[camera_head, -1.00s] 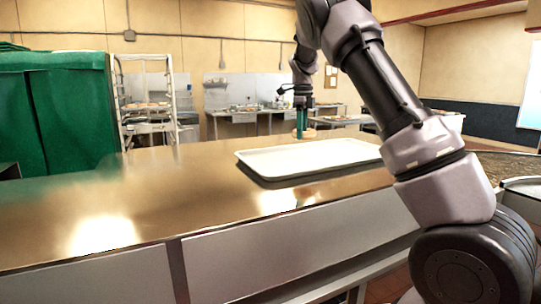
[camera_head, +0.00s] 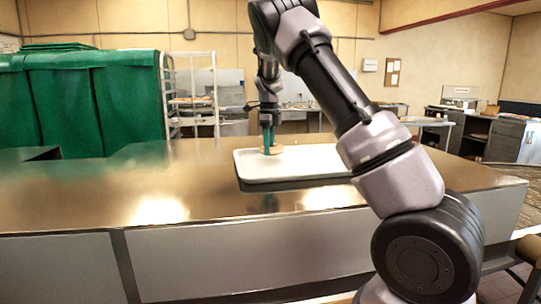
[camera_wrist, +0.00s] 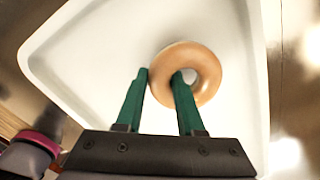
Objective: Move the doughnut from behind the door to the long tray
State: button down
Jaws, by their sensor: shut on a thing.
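The doughnut (camera_head: 277,149) is a light-brown ring, which also shows in the wrist view (camera_wrist: 205,62). My gripper (camera_head: 267,151) has green fingers and is shut on one side of the ring. In the wrist view (camera_wrist: 160,76) one finger is at the doughnut's hole and the other at its outer edge. The long tray (camera_head: 310,166) is white with a raised rim and lies on the metal counter. The doughnut is over the tray's far left part in the head view; whether it touches the tray is unclear. The tray's right end is hidden behind my arm.
The metal counter (camera_head: 110,205) is bare to the left of the tray. Green curtain-like panels (camera_head: 80,105) stand behind its left end, beside a white rack (camera_head: 190,95). Other work tables (camera_head: 430,122) stand farther back on the right.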

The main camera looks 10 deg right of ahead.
jog(key=shift+f, duration=1.35)
jog(key=shift+f, duration=0.1)
jog(key=c, duration=0.5)
grip_release()
